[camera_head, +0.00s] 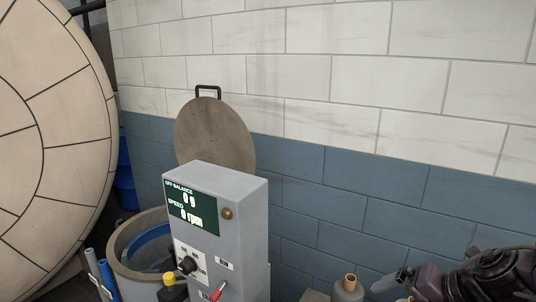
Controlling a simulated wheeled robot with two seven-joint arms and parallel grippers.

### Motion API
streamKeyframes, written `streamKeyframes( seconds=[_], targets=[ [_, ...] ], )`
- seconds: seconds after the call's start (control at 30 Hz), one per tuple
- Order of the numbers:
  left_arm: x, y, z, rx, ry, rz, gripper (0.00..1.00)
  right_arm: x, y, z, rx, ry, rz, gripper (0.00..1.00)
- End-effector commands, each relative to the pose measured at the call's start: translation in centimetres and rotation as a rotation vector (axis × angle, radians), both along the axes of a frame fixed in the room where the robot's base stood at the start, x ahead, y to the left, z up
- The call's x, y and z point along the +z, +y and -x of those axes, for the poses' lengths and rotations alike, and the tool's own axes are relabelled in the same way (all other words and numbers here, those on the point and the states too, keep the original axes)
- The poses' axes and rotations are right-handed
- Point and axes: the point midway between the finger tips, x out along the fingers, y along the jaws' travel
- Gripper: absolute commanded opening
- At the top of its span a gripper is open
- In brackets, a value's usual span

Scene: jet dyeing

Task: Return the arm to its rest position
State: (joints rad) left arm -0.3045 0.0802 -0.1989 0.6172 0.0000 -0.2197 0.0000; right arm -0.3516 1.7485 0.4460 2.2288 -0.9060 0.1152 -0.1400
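My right arm comes in at the lower right corner, with dark, bulky links. Its gripper (412,282) points left, beside several small containers at the bottom edge. The bottom edge cuts off part of it, so its opening and anything between its fingers cannot be made out. My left arm and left gripper are not in view.
A grey control box (243,232) with a green display, knobs and a red switch stands at bottom centre. Behind it is an open round tub (124,262) with a raised round lid (214,135). A large round panelled vessel (60,150) fills the left. A brown-topped bottle (349,288) stands near my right gripper.

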Motion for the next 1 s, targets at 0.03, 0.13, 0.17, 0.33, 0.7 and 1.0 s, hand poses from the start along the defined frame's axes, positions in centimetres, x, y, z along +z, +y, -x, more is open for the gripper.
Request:
streamKeyframes(
  seconds=[0.03,0.13,0.17,0.33,0.7,1.0],
  targets=[
    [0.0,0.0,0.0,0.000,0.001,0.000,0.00,-1.3,0.1,-0.4,-0.076,-0.033,-0.077,1.00],
    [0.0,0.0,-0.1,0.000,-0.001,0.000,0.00,-3.2,0.1,-1.3,-0.241,-0.098,-0.203,1.00],
    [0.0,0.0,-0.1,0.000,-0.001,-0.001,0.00,-3.7,0.0,-1.5,-0.296,-0.114,-0.239,1.00],
    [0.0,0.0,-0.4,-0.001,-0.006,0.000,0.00,-6.7,-0.5,-1.7,-0.644,-0.158,-0.434,1.00],
    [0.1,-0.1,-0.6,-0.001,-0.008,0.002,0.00,-14.4,-0.1,4.7,-1.527,0.060,-0.715,1.00],
    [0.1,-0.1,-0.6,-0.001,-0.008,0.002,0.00,-17.5,3.7,11.2,-1.990,0.391,-0.752,1.00]
  ],
)
